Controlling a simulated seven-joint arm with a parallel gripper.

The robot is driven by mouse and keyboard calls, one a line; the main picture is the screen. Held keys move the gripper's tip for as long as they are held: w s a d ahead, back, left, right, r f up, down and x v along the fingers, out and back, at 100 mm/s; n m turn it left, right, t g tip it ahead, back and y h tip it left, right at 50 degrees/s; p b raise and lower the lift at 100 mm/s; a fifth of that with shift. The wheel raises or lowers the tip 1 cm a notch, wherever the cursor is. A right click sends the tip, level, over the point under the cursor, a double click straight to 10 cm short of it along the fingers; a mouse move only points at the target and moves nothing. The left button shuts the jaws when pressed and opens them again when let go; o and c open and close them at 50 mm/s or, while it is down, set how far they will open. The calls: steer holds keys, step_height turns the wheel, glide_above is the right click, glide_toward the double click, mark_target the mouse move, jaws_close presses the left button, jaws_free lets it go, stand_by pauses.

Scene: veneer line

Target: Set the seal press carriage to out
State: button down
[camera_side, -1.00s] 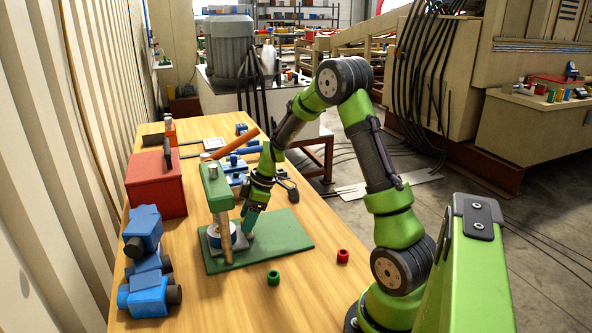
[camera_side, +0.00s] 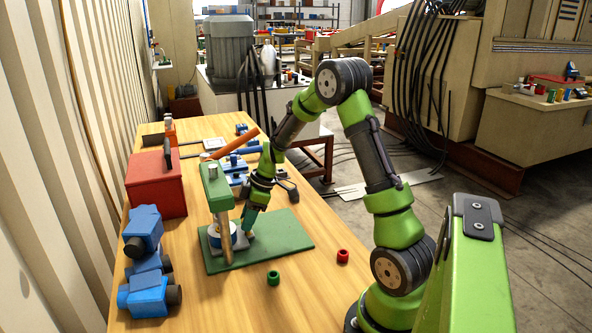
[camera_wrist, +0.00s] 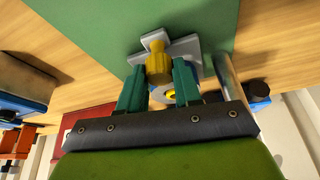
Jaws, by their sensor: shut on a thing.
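In the wrist view the light grey carriage (camera_wrist: 188,47) carries a yellow knob (camera_wrist: 158,66). My gripper (camera_side: 247,226) is down beside the post at the carriage's right end. In the wrist view its teal fingers (camera_wrist: 160,80) are on either side of the yellow knob, shut on it.
A red box (camera_side: 155,185) and a blue device (camera_side: 146,265) stand along the left. Blue parts (camera_side: 235,165) lie behind the press.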

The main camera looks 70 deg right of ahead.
steer(key=s+d, duration=1.1)
stand_by(0.3)
steer(key=c, duration=1)
jaws_free()
steer(key=shift+o, duration=1.1)
steer(key=v, duration=1.6)
steer(key=shift+s+r, duration=0.2)
steer(key=shift+r, duration=0.15)
steer(key=shift+d, duration=0.1)
